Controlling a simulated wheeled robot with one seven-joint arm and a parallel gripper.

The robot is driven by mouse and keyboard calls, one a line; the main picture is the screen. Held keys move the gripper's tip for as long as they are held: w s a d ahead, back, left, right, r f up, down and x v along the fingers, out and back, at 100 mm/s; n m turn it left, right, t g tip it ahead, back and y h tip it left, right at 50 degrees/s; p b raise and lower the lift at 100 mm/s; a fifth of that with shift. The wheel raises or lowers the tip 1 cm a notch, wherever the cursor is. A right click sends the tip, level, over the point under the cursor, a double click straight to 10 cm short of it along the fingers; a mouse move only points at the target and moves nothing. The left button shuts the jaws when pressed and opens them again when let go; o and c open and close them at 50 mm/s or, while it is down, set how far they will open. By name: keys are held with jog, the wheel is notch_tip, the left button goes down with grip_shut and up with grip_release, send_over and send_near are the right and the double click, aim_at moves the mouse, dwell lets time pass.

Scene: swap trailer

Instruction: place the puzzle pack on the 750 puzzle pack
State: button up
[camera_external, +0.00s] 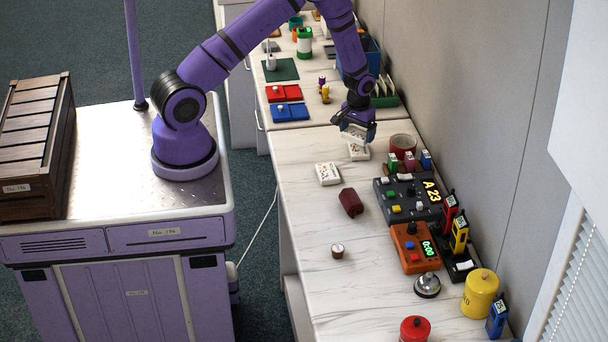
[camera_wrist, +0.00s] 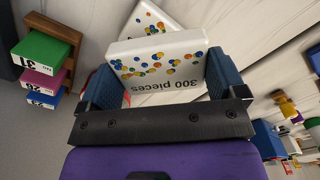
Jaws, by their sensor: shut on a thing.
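My gripper (camera_external: 357,129) is shut on a white puzzle pack with coloured dots, marked "300 pieces" in the wrist view (camera_wrist: 158,62). The blue fingers press its two short sides, and it is tilted. In the external view a second white pack (camera_external: 358,152) lies on the counter just below the held one, partly hidden by it. A third white pack (camera_external: 327,174) lies flat to the left and nearer the camera. In the wrist view another dotted pack (camera_wrist: 150,19) shows behind the held one. No 750 mark is readable on either lying pack.
A dark red pot (camera_external: 402,145) and a small rack of coloured blocks (camera_external: 408,162) stand right of my gripper. A dark red cylinder (camera_external: 351,202) lies nearer the camera. Black and orange control boxes line the wall side. The counter's left side is mostly clear.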

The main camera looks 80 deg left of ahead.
aim_at(360, 132)
jog(key=shift+w+a, duration=0.1)
jog(key=shift+w, duration=0.25)
jog(key=shift+f, duration=1.75)
jog(key=shift+f, duration=0.15)
jog(key=o, duration=0.6)
jog(key=shift+o, duration=0.2)
notch_tip(360, 132, up, 12)
jog(key=shift+r, duration=0.15)
jog(key=shift+r, duration=0.1)
